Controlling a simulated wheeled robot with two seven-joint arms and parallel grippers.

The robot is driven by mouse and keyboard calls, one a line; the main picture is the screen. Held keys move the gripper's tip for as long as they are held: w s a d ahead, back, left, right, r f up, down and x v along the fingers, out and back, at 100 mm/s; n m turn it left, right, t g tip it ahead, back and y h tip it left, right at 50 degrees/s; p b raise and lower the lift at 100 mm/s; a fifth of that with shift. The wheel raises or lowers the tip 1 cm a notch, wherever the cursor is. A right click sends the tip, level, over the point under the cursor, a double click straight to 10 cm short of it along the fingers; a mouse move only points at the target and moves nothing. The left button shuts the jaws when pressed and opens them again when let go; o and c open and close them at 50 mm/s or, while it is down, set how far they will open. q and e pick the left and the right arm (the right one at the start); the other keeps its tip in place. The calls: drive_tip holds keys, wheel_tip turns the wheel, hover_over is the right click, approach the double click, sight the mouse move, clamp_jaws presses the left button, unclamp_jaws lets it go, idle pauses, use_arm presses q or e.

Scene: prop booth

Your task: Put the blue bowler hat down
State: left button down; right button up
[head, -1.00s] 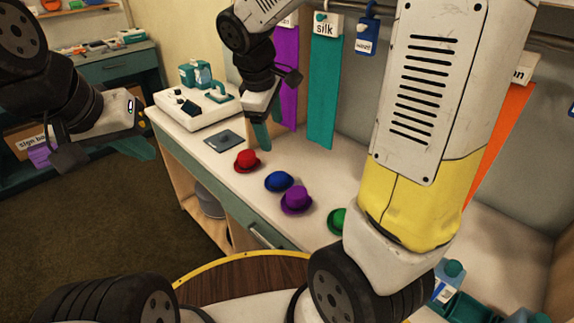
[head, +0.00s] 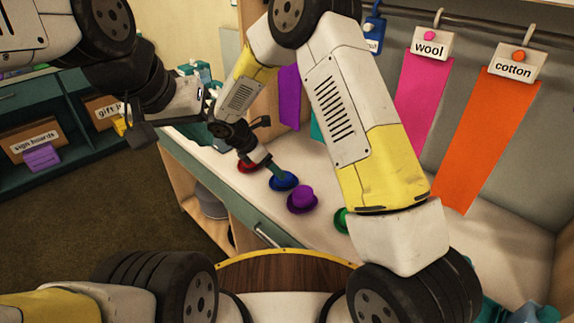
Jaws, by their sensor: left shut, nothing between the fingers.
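The blue bowler hat (head: 284,182) sits on the pale counter (head: 215,168), between the red hat (head: 247,167) and the purple hat (head: 302,200).
A green hat (head: 341,219) stands right of the purple one, partly behind my right arm. Pink (head: 425,98) and orange (head: 474,140) fabric strips hang from a rail behind. The counter's front edge has a drawer handle (head: 268,236). Shelves with boxes (head: 36,137) stand at left.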

drive_tip(key=x, duration=0.6)
drive_tip(key=shift+w+d, duration=0.15)
drive_tip(key=shift+d, duration=0.15)
drive_tip(key=shift+r, duration=0.1)
drive_tip(key=shift+c, duration=0.4)
drive_tip(key=c, duration=1.4)
drive_tip(key=shift+m, duration=0.3)
drive_tip(key=r, duration=0.9)
drive_tip(key=shift+d+r, duration=0.2)
drive_tip(key=shift+d, duration=0.1)
drive_tip(key=shift+c, duration=0.2)
drive_tip(key=d+m+g, duration=0.1)
drive_tip(key=d+m, duration=0.1)
drive_tip(key=d, duration=0.1)
drive_tip(key=d+m+g, duration=0.2)
drive_tip(key=d+m, duration=0.1)
drive_tip(key=d, duration=0.1)
drive_tip(key=shift+s+f+h, duration=0.2)
drive_tip(key=shift+s+h, duration=0.05)
drive_tip(key=shift+h, duration=0.15)
drive_tip(key=s+d+m+g, duration=0.1)
drive_tip(key=d+m, duration=0.1)
drive_tip(key=s+d+m+g, duration=0.1)
drive_tip(key=d+m+g, duration=0.1)
drive_tip(key=d+m, duration=0.1)
drive_tip(key=s+d+f+m+g, duration=0.1)
drive_tip(key=d+m, duration=0.2)
drive_tip(key=shift+d+y, duration=0.2)
drive_tip(key=shift+y, duration=0.2)
